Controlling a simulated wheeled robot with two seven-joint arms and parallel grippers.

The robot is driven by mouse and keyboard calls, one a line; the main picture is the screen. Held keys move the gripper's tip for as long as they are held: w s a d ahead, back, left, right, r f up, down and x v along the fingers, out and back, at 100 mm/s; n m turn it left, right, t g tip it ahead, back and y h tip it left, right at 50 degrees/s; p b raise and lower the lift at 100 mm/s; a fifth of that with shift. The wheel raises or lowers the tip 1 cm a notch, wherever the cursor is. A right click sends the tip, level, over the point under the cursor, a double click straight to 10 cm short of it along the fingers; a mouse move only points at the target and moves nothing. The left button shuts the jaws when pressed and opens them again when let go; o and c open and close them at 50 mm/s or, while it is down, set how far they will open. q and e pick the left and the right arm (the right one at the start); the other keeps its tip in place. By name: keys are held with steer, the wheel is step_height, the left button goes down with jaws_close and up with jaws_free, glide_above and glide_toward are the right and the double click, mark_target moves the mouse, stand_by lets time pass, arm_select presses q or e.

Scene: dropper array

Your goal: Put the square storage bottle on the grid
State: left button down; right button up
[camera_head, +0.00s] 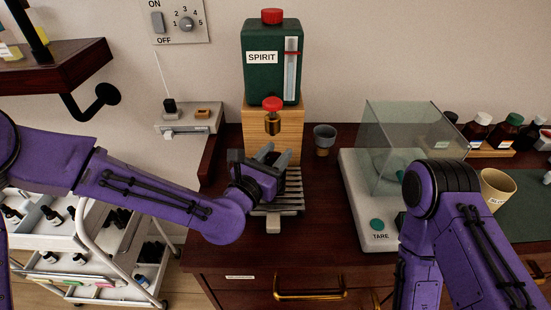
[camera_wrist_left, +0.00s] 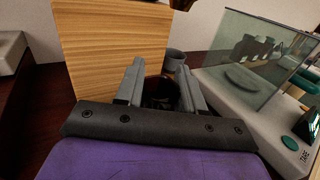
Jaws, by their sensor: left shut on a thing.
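My left gripper (camera_head: 270,160) is over the slatted grey grid (camera_head: 291,196), in front of the wooden block. It is shut on a dark brown object, which shows between the fingers in the left wrist view (camera_wrist_left: 160,92). This looks like the square storage bottle, but its shape is mostly hidden by the fingers and palm. I cannot tell whether its base touches the grid. My right arm shows at the right, but its gripper is not in view.
A green SPIRIT container (camera_head: 271,75) with a red-topped tap (camera_head: 272,105) stands on the wooden block (camera_head: 290,125) behind the grid. A small grey cup (camera_head: 324,138) stands to the right. A glass-sided balance (camera_head: 375,240) is further right. Several bottles line the back right.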

arm_select(q)
steer(key=shift+d, duration=0.1)
steer(key=c, duration=0.7)
jaws_free()
steer(key=shift+r, duration=0.25)
steer(key=b+v, duration=0.1)
steer(key=v, duration=0.4)
steer(key=b+v, duration=0.1)
steer(key=v, duration=0.1)
steer(key=shift+s+a+f+b, duration=0.25)
steer(key=shift+a+f+b, duration=0.05)
steer(key=p+v, duration=0.4)
steer(key=p, duration=0.6)
steer(key=shift+s+a+r, duration=0.1)
steer(key=shift+s+r, duration=0.05)
steer(key=shift+s, duration=0.05)
